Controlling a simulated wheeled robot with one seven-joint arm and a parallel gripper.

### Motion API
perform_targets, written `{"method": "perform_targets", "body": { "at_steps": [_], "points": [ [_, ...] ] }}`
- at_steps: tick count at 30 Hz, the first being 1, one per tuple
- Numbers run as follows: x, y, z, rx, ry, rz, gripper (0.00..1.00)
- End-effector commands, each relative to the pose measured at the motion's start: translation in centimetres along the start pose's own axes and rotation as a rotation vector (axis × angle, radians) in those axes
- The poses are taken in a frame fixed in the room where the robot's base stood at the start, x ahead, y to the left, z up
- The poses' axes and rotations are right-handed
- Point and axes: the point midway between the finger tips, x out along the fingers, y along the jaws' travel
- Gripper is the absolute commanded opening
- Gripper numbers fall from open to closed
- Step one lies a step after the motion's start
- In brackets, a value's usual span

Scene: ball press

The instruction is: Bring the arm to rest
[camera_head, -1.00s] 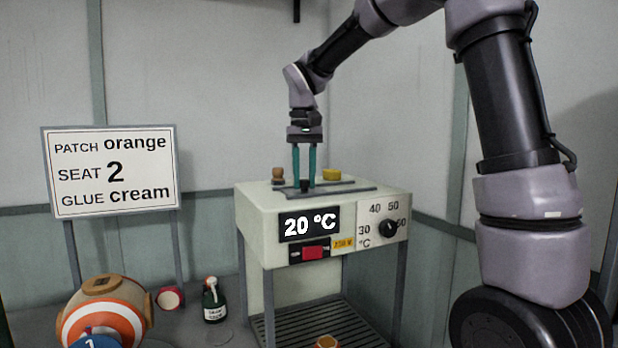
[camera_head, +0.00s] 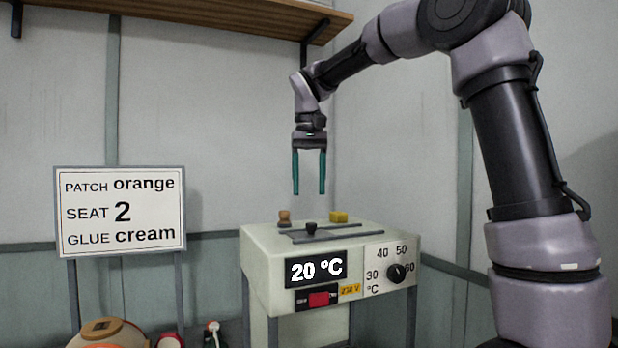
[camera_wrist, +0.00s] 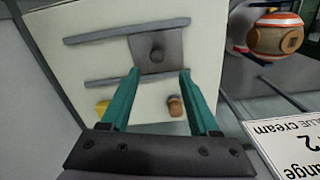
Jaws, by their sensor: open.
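My gripper (camera_head: 309,190) has two teal fingers, spread apart and empty. It points down and hangs in the air above the cream press box (camera_head: 262,275). On top of the box are grey rails with a dark knob (camera_head: 311,228) between them, a brown wooden knob (camera_head: 284,217) and a yellow block (camera_head: 338,217). In the wrist view the dark knob sits on a grey plate (camera_wrist: 160,62) between two rails, beyond my fingertips (camera_wrist: 160,72). Nothing is between the fingers.
The box display (camera_head: 316,268) reads 20 °C, beside a dial (camera_head: 397,272). A sign (camera_head: 120,211) reads patch orange, seat 2, glue cream. A striped ball (camera_head: 108,334) is at the lower left. A wooden shelf (camera_head: 220,14) runs along the back wall above.

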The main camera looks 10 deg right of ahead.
Motion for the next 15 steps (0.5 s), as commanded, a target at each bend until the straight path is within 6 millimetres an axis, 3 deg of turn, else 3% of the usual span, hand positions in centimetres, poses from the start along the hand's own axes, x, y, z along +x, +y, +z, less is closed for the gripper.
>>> {"method": "perform_targets", "body": {
  "at_steps": [6,15],
  "points": [
    [-1.8,0.0,0.0,-0.001,0.001,0.000,0.62],
    [-1.9,0.0,0.0,-0.001,0.000,0.000,0.62]
  ]
}}
